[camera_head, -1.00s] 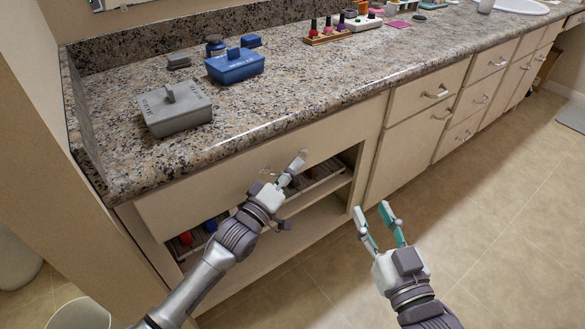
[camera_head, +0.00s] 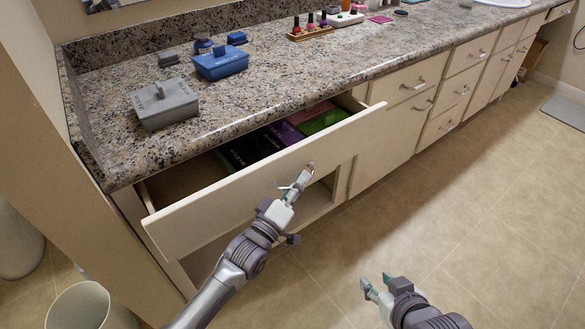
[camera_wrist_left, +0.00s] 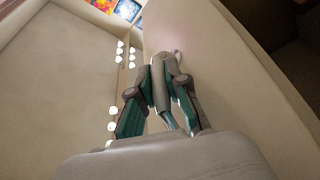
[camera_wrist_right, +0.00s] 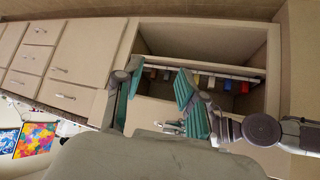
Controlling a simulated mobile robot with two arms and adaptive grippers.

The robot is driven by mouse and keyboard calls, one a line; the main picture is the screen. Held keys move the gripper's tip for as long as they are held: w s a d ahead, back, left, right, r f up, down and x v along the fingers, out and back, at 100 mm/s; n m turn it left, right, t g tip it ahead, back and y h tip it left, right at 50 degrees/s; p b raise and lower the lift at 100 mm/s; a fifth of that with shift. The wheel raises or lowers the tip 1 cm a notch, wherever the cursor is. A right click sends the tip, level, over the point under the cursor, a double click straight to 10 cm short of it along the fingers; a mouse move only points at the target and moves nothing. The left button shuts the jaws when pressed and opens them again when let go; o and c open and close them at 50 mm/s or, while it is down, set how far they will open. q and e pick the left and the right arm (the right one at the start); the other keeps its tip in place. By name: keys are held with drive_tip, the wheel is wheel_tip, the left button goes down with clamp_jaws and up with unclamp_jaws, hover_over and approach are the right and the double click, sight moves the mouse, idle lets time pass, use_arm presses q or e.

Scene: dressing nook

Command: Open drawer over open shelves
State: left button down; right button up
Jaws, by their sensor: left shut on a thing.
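The wide cream drawer (camera_head: 225,198) under the counter's near end stands pulled out in the head view. Green, purple and dark flat items (camera_head: 285,135) lie inside it. My left gripper (camera_head: 303,178) is at the drawer front and shut on the drawer handle (camera_head: 309,167), which is mostly hidden by the fingers. In the left wrist view the left fingers (camera_wrist_left: 162,75) are close to the pale front. My right gripper (camera_head: 375,283) is low over the floor, away from the drawer. In the right wrist view its fingers (camera_wrist_right: 155,95) are apart and empty, facing the open shelves (camera_wrist_right: 205,50).
A grey lidded box (camera_head: 165,104) and a blue lidded box (camera_head: 221,62) stand on the granite counter (camera_head: 250,95). Nail polish bottles stand in a wooden rack (camera_head: 310,33). A bin (camera_head: 85,305) is at bottom left.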

drive_tip(key=s+d+f+g+h+p, duration=0.1)
drive_tip(key=s+d+g+p, duration=0.3)
drive_tip(key=s, duration=0.6)
use_arm(q)
drive_tip(key=s+d+p, duration=0.1)
drive_tip(key=s+d, duration=1.1)
drive_tip(key=s, duration=0.4)
drive_tip(key=shift+s, duration=0.25)
use_arm(e)
wheel_tip(320, 180, down, 8)
drive_tip(key=w+a+g, duration=0.1)
drive_tip(key=shift+w+r+g, duration=0.25)
drive_tip(key=shift+w+g, duration=0.15)
use_arm(q)
drive_tip(key=shift+f, duration=0.1)
drive_tip(key=c, duration=1.4)
unclamp_jaws()
drive_tip(key=shift+a, duration=0.1)
